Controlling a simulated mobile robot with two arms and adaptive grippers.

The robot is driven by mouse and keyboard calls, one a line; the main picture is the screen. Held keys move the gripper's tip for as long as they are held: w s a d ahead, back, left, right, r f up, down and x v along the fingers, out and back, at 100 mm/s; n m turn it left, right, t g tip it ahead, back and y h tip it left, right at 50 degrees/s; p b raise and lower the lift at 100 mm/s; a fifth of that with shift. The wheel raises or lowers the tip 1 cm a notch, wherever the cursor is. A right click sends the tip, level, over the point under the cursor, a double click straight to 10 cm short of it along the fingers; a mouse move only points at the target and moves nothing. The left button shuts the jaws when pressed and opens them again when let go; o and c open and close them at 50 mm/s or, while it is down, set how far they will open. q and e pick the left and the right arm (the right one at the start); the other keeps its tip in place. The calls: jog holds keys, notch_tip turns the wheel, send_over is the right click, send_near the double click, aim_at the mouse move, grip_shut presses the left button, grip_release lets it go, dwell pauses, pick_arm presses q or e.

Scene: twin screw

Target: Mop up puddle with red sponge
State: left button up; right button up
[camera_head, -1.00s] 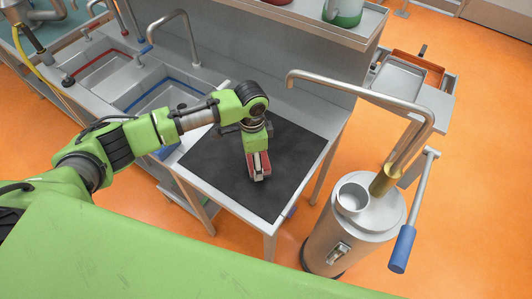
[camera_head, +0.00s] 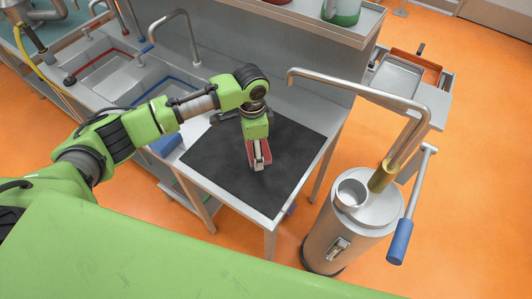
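My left gripper (camera_head: 258,160) points down over the black mat (camera_head: 215,165) on the metal counter. It is shut on a red block that looks like the red sponge (camera_head: 262,147); the fingers hide part of it. The sponge is at or just above the mat; I cannot tell whether it touches. No puddle can be made out on the dark mat. My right gripper is not in view.
Sink basins (camera_head: 165,97) with a tall faucet lie left of the mat. A steel canister (camera_head: 345,235) with a bent pipe and a blue-handled lever (camera_head: 400,240) stands at the right. A shelf (camera_head: 310,25) runs behind. The rest of the mat is clear.

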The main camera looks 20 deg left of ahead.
pick_arm(q)
jog(key=shift+r, duration=0.55)
dwell(0.4)
jog(key=shift+s+b, duration=0.1)
jog(key=shift+b, duration=0.35)
jog(key=s+a+r+n+b, duration=0.1)
jog(key=s+r+n+b, duration=0.2)
jog(key=s+n+b, duration=0.9)
jog(key=s+b, duration=0.1)
jog(key=s, duration=0.2)
jog(key=shift+a+b, duration=0.3)
jog(key=shift+a, duration=0.1)
jog(key=shift+a, duration=0.1)
